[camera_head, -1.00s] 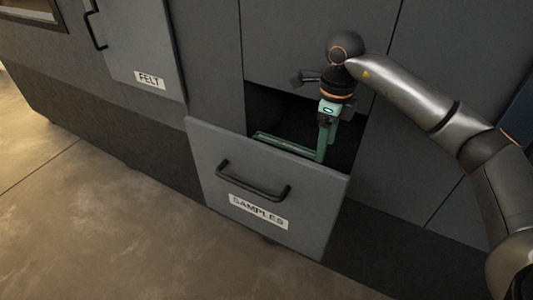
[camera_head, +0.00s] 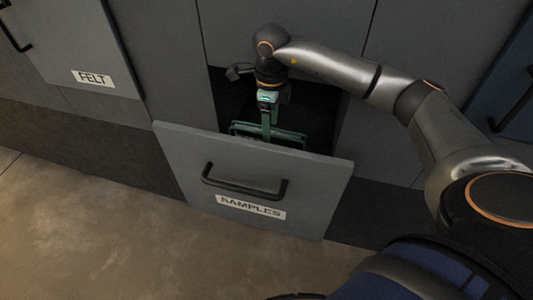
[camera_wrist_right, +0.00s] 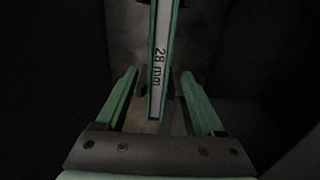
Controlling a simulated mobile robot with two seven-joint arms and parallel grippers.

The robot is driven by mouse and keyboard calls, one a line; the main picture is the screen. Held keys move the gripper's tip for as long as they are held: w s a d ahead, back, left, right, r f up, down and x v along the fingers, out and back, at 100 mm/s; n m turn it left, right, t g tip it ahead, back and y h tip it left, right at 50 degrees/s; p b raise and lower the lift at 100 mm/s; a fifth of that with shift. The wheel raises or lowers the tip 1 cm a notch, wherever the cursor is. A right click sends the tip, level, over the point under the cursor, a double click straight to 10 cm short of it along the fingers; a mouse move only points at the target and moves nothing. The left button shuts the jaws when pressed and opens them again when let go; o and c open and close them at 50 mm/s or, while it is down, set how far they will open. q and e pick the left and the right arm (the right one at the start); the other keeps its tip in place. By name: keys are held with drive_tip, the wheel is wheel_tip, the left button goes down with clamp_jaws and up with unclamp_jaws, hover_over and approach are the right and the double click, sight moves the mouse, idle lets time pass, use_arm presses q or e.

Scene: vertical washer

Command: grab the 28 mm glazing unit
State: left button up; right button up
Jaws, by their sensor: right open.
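The 28 mm glazing unit (camera_wrist_right: 158,55) shows in the right wrist view as a narrow pale strip with green edges and the label "28 mm". It runs between the two green fingers of my right gripper (camera_wrist_right: 159,75), with a visible gap on each side. In the head view, my right gripper (camera_head: 268,118) points down into the open drawer marked SAMPLES (camera_head: 235,165). A green-edged frame (camera_head: 240,127) shows inside the drawer beside it. The drawer front hides the lower part. My left gripper is not in view.
The drawer front with its black handle (camera_head: 245,184) stands out from the grey cabinet. A FELT panel (camera_head: 92,79) is at the upper left. The floor (camera_head: 80,220) in front is clear. The drawer interior is dark.

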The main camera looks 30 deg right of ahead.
drive_tip(key=shift+w+a+f+p, duration=0.15)
drive_tip(key=shift+a+f+p, duration=0.05)
drive_tip(key=shift+f, duration=1.25)
drive_tip(key=shift+w+a+f+p, duration=0.1)
drive_tip(key=shift+a+f+p, duration=0.05)
drive_tip(key=shift+f, duration=1.3)
clamp_jaws()
drive_tip(key=shift+w+r, duration=0.15)
drive_tip(key=shift+r, duration=0.05)
